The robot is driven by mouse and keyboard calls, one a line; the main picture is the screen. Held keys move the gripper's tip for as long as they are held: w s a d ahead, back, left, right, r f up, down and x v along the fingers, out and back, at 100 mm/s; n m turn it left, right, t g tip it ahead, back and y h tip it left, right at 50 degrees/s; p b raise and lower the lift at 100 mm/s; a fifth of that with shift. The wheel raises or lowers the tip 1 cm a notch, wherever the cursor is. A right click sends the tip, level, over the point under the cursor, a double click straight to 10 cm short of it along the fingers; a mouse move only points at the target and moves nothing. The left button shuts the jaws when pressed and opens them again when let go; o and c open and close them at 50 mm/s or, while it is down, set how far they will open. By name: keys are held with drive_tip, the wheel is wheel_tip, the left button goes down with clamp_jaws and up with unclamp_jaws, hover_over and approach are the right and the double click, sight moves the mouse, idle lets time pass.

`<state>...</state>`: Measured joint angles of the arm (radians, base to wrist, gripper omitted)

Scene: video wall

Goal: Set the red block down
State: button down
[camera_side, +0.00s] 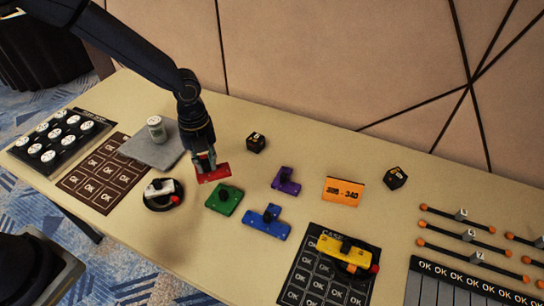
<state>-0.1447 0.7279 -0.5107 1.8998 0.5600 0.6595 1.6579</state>
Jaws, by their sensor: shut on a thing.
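The red block (213,174) is a small bar held between the fingers of my gripper (204,165). My gripper points down and is shut on the block. The block shows just behind and left of the green block (224,199). I cannot tell from this one view whether the red block touches the table (205,240) or hangs a little above it. Its upper side is partly hidden by the fingers.
A purple block (286,181) and a blue block (266,222) lie right of the green one. A black round piece with a white top (161,192) is at left. A grey pad (142,149) carries a can (156,129). Black dice (256,143) stand behind.

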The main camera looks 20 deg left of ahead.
drive_tip(key=w+f, duration=0.3)
drive_tip(key=w, duration=0.1)
drive_tip(key=w+d+f, duration=0.1)
drive_tip(key=w+f, duration=0.2)
drive_tip(key=w, duration=0.2)
drive_tip(key=w+d+f, duration=0.1)
drive_tip(key=w+f, duration=0.2)
drive_tip(key=w, duration=0.1)
drive_tip(key=shift+w+f, duration=0.25)
drive_tip(key=shift+f, duration=0.15)
drive_tip(key=shift+w+f, duration=0.2)
drive_tip(key=shift+f, duration=1.5)
drive_tip(key=c, duration=1.1)
unclamp_jaws()
drive_tip(key=shift+f, duration=0.1)
drive_tip(key=shift+o, duration=0.2)
